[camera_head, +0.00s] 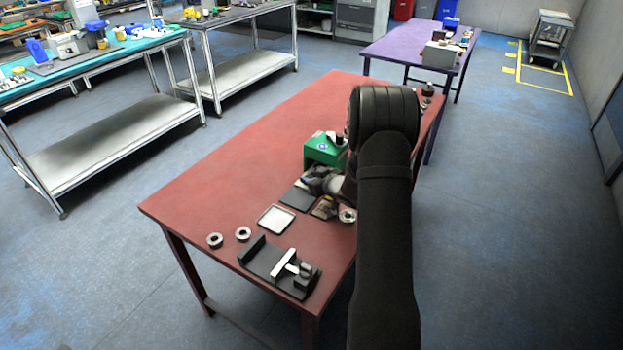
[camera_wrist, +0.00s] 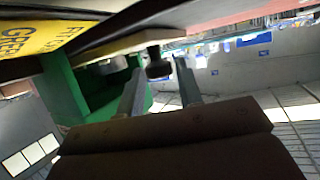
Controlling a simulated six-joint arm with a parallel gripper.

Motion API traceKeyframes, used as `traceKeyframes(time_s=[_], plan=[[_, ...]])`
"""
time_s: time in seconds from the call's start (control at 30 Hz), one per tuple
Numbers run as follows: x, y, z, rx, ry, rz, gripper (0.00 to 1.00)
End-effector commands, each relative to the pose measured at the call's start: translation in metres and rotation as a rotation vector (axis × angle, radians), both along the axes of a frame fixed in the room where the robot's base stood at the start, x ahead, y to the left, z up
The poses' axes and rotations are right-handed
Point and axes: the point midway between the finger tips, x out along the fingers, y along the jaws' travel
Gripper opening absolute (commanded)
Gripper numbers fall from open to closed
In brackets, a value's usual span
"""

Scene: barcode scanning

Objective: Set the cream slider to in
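A green box (camera_head: 322,150) stands on the red table, partly hidden by my arm. Its green body (camera_wrist: 75,90) also shows at the left of the wrist view, beside a yellow label with dark lettering. A cream strip (camera_wrist: 125,47), which looks like the cream slider, runs along the box in the wrist view. A dark knob (camera_wrist: 157,64) shows at its end. My gripper (camera_wrist: 159,68) is open, its two fingers apart with the knob appearing between their tips. I cannot tell whether they touch it. In the head view my gripper (camera_head: 318,182) is just in front of the green box.
A white-rimmed tray (camera_head: 276,219), a dark flat pad (camera_head: 297,198), two metal rings (camera_head: 215,240) and a black fixture with a white T-shaped part (camera_head: 283,262) lie on the red table (camera_head: 200,185). The table's left side is clear.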

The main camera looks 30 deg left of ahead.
Motion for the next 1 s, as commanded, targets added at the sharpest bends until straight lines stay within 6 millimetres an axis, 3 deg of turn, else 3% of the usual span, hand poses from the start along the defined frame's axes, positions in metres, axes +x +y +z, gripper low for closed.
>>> traceKeyframes(time_s=[0.03, 0.17, 0.37, 0.6, 0.87, 0.9, 1.0], plan=[[0.0, 0.0, 0.0, 0.0, 0.0, 0.0, 0.23], [0.0, 0.0, 0.0, 0.0, 0.0, 0.0, 0.0], [0.005, 0.0, 0.0, 0.001, 0.0, -0.001, 0.0], [0.033, 0.0, 0.0, 0.001, -0.002, -0.001, 0.0], [0.036, -0.001, 0.001, 0.001, -0.003, -0.003, 0.0], [0.036, -0.001, 0.001, 0.001, -0.003, -0.004, 0.31], [0.036, -0.001, 0.001, 0.001, -0.002, -0.004, 0.48]])
